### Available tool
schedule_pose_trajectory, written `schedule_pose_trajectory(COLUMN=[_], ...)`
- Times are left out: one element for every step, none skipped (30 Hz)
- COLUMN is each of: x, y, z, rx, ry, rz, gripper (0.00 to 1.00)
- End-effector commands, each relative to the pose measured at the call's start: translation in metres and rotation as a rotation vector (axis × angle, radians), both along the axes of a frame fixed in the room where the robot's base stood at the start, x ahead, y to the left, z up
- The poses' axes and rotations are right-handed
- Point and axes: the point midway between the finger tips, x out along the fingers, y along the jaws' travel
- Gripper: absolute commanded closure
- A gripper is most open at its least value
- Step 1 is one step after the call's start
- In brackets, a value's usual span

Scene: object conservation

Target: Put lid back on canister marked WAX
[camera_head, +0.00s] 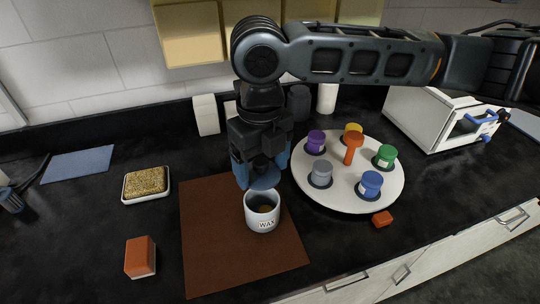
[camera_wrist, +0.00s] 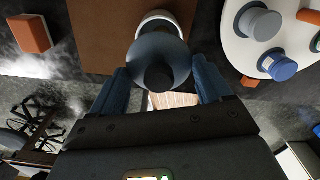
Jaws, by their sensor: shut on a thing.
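The white canister marked WAX (camera_head: 262,219) stands upright and open on the brown mat, with something brownish inside. My gripper (camera_head: 262,176) is above it and a little behind. It is shut on a blue-grey round lid (camera_head: 265,184), held over the canister's far rim and apart from it as far as I can tell. In the wrist view the lid (camera_wrist: 158,60) with its dark knob sits between the two blue fingers (camera_wrist: 160,85). The lid hides most of the canister (camera_wrist: 158,17) there; only its white rim shows.
A brown mat (camera_head: 215,240) lies under the canister. To the right, a round white turntable (camera_head: 340,202) holds several coloured jars around an orange post (camera_head: 352,146). An orange block (camera_head: 382,218), a sponge dish (camera_head: 146,184) and an orange-white block (camera_head: 140,257) lie around. A white toaster oven (camera_head: 440,118) stands far right.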

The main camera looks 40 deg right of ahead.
Motion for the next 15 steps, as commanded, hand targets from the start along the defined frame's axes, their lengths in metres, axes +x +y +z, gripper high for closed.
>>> schedule_pose_trajectory(x=[0.000,0.000,0.000,0.000,0.000,0.000,0.000,0.000,0.000,0.000,0.000,0.000,0.000,0.000,0.000], y=[0.000,0.000,0.000,0.000,0.000,-0.001,-0.001,0.000,0.000,0.000,0.000,-0.001,-0.001,-0.001,-0.001], z=[-0.004,-0.005,-0.008,-0.010,-0.012,-0.015,-0.018,-0.020,-0.025,-0.028,-0.030,-0.034,-0.037,-0.039,-0.043], rx=[0.000,0.000,-0.001,-0.001,-0.001,-0.001,-0.001,-0.001,0.000,0.000,0.000,-0.001,-0.001,-0.001,-0.001], ry=[0.000,0.000,0.001,0.001,0.001,0.001,0.000,0.000,0.000,0.000,-0.001,-0.001,0.000,0.000,0.000], rz=[-0.001,-0.001,-0.002,-0.002,-0.002,-0.003,-0.003,-0.003,-0.003,-0.004,-0.004,-0.004,-0.004,-0.004,-0.004], gripper=[0.54,0.54,0.54,0.54,0.54,0.54,0.54,0.54,0.54,0.54,0.54,0.54,0.54,0.54,0.54])
